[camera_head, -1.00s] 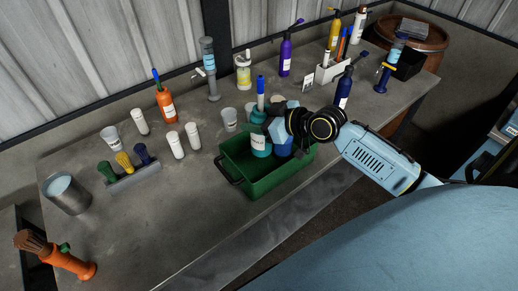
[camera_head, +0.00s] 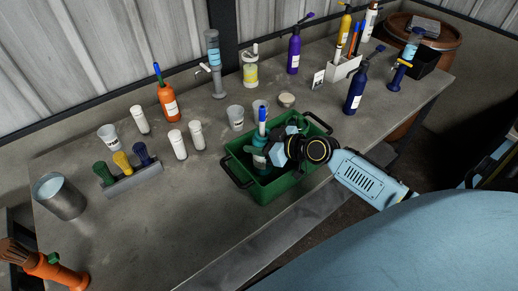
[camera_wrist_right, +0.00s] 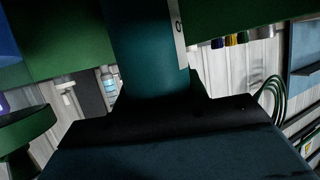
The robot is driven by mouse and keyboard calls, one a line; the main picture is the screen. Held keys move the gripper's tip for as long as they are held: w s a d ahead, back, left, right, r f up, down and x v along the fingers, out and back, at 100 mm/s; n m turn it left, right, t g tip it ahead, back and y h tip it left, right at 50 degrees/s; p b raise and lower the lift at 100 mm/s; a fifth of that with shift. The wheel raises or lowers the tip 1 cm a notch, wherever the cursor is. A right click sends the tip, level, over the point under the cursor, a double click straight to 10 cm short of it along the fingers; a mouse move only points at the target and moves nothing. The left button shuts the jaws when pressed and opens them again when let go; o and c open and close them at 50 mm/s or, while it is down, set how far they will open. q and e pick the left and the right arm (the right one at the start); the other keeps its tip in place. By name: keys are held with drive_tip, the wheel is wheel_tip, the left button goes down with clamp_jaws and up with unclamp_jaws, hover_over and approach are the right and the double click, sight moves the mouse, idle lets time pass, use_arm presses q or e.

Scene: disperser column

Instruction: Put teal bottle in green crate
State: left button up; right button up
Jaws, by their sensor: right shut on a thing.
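The teal bottle (camera_head: 260,155), with a white label and a blue-and-white top, is upright inside the green crate (camera_head: 278,190), near its left end. My right gripper (camera_head: 272,154) reaches in over the crate's right side and is shut on the bottle. The gripper and wrist hide part of the bottle and the crate's interior. The right wrist view shows the teal bottle (camera_wrist_right: 150,50) close up between the fingers, with green crate wall (camera_wrist_right: 65,40) behind it. I cannot tell whether the bottle touches the crate floor. My left gripper is not in view.
Cups and a small round dish (camera_head: 286,100) stand just behind the crate. White bottles (camera_head: 177,144), an orange bottle (camera_head: 167,103) and a rack of coloured handles (camera_head: 130,172) stand to the left. A dark blue bottle (camera_head: 355,92) stands to the right.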

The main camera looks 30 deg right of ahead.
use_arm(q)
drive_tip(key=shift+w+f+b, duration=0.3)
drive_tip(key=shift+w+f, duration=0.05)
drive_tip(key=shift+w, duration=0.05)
use_arm(e)
drive_tip(key=shift+f, duration=1.3)
drive_tip(key=o, duration=1.1)
drive_tip(key=shift+f, duration=0.15)
drive_tip(key=shift+c, duration=0.2)
use_arm(q)
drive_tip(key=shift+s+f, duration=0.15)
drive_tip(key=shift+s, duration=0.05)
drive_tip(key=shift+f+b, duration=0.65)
drive_tip(key=shift+b, duration=0.15)
use_arm(e)
drive_tip(key=v, duration=1.2)
drive_tip(key=shift+r, duration=0.25)
